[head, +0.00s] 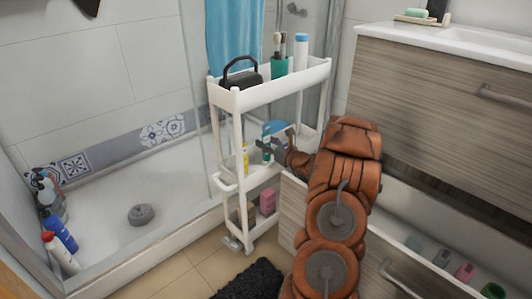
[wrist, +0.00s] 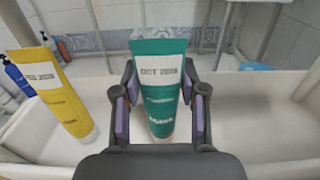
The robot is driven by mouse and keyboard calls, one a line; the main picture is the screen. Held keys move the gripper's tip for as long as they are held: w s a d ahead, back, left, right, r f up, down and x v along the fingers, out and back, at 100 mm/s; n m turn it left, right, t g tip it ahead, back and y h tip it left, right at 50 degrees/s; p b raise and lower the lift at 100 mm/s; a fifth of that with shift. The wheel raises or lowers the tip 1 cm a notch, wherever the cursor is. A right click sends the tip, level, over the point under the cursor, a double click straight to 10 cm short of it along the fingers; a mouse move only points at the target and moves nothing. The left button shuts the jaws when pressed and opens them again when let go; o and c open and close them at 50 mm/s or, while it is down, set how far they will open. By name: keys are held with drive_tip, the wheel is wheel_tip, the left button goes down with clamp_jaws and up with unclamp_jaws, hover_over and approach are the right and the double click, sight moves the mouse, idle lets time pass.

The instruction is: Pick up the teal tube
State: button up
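The teal tube (wrist: 160,90) stands upright in the wrist view, with a white label band near its wide top. It stands on the middle shelf (head: 283,158) of the white cart. My gripper (wrist: 160,108) is open, with one finger on each side of the tube and small gaps showing beside it. In the head view my gripper (head: 272,145) reaches into the middle shelf from the right, and the teal tube (head: 266,153) shows only in part by the fingers.
A yellow tube (wrist: 52,92) stands left of my gripper, with a blue bottle (wrist: 17,76) farther back. A blue item (wrist: 257,66) lies at the right. The cart's top tray (head: 290,87) is above my gripper. An open drawer (head: 405,238) is at the right.

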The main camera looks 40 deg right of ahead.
drive_tip(key=c, duration=0.6)
